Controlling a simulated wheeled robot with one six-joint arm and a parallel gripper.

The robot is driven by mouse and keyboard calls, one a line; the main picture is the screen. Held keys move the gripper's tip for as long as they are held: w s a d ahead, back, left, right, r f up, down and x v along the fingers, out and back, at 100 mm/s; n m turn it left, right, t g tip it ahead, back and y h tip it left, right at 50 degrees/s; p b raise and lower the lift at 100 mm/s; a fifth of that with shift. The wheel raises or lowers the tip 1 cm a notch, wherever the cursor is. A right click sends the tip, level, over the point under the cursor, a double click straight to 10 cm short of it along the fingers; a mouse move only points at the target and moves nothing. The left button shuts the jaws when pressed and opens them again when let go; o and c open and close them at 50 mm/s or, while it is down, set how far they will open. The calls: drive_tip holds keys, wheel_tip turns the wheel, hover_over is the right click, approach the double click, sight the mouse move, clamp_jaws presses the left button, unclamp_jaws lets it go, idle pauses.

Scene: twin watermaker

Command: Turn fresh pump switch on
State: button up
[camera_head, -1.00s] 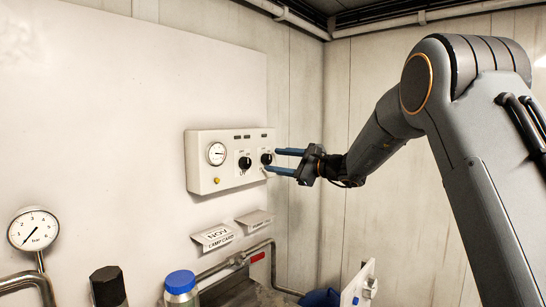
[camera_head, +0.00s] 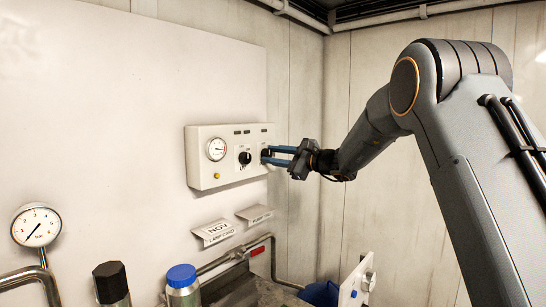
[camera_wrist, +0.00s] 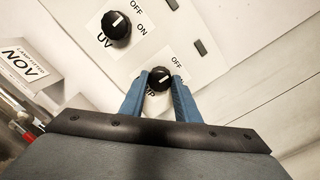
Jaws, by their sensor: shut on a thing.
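The white control panel (camera_head: 203,172) is on the wall in the head view. My gripper (camera_head: 268,155) is at its right-hand knob, with the blue fingers closed in. In the wrist view, my gripper (camera_wrist: 158,76) is shut on this black pump knob (camera_wrist: 158,82), one finger on each side. Its label is partly hidden and ends in "MP". OFF shows above right of the knob, and ON is partly covered by a finger. The knob's white mark points up and right; its exact setting is hard to tell.
A second black knob (camera_wrist: 116,25), marked UV, sits beside the pump knob; it also shows in the head view (camera_head: 244,158). The panel has a small gauge (camera_head: 216,149) and a yellow button (camera_head: 217,175). Two label cards (camera_head: 215,232) (camera_head: 254,213) hang below.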

drive_tip(key=m+b, duration=0.3)
drive_tip(key=m, duration=0.2)
drive_tip(key=shift+m, duration=0.3)
drive_tip(key=m, duration=0.6)
drive_tip(key=shift+m, duration=0.4)
drive_tip(key=o, duration=1)
drive_tip(key=shift+w, duration=0.1)
drive_tip(key=shift+o, duration=0.2)
drive_tip(key=b+v, duration=0.3)
drive_tip(key=v, duration=0.4)
drive_tip(key=shift+s+d, duration=0.25)
drive_tip(key=shift+s, duration=0.05)
